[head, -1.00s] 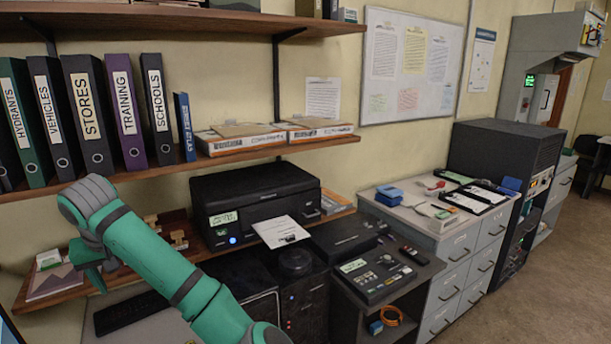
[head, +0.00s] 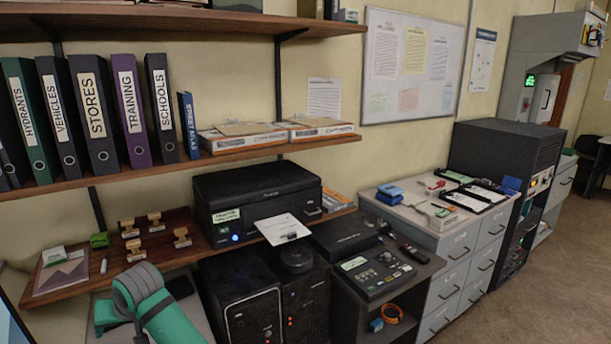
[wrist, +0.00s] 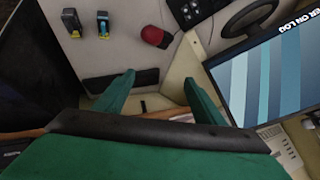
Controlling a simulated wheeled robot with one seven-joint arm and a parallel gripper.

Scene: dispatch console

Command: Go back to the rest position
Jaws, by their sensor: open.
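My gripper (wrist: 158,80) shows in the wrist view with its two green fingers spread apart and nothing between them. Past the fingertips are a pale panel (wrist: 140,42) and a narrow gap beside it. In the head view my green and grey arm is low at the lower left, in front of the desk below the shelf. The fingertips cannot be made out there.
The wrist view shows a monitor (wrist: 270,75) at right and a red rounded object (wrist: 156,36) on the panel. In the head view, wooden-handled stamps (head: 135,250) stand on the lower shelf (head: 80,285), left of a black printer (head: 256,195). Binders (head: 92,112) line the shelf above.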

